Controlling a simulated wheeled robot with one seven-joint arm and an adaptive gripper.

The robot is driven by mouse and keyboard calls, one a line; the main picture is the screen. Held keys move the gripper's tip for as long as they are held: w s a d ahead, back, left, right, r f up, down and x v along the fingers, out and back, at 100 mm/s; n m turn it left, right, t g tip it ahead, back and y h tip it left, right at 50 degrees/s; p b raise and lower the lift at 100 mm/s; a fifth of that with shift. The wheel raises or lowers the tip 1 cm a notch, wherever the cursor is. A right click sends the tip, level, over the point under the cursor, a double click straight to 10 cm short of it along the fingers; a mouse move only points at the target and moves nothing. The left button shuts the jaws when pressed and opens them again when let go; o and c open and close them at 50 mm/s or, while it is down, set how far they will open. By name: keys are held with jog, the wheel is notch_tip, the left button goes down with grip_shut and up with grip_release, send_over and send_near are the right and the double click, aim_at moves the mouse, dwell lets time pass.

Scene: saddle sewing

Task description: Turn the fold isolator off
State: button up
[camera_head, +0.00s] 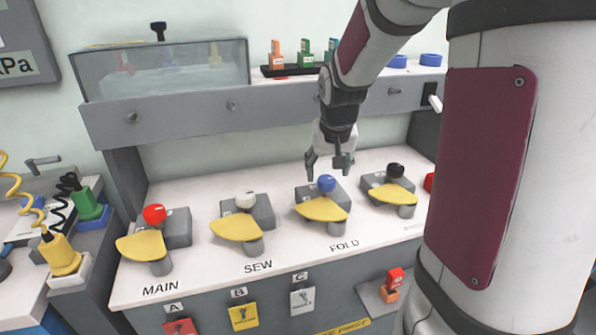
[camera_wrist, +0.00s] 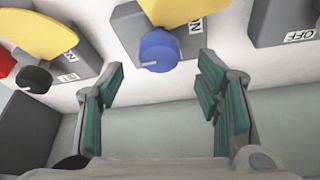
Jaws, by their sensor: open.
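The fold isolator has a blue knob (camera_head: 326,183) on a grey block, with a yellow plate (camera_head: 321,209) in front, behind the FOLD lettering. My gripper (camera_head: 328,166) is open, pointing down just above and behind the blue knob. In the wrist view the blue knob (camera_wrist: 158,50) shows at the top, beyond the gap between the open fingers (camera_wrist: 162,75). Nothing is between the fingers, and I see no contact with the knob. An ON label (camera_wrist: 194,27) shows upside down beside it. A pale mark is on the knob's side.
The red-knob MAIN (camera_head: 155,214) and white-knob SEW (camera_head: 246,200) isolators stand to the left, a black-knob one (camera_head: 395,170) close on the right. A grey shelf beam (camera_head: 232,106) runs behind. Tags hang on the front panel below.

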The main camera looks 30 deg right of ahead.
aim_at(327, 179)
jog(key=shift+b+x, duration=0.3)
jog(key=shift+x, duration=1.65)
jog(key=shift+c, duration=0.6)
grip_shut()
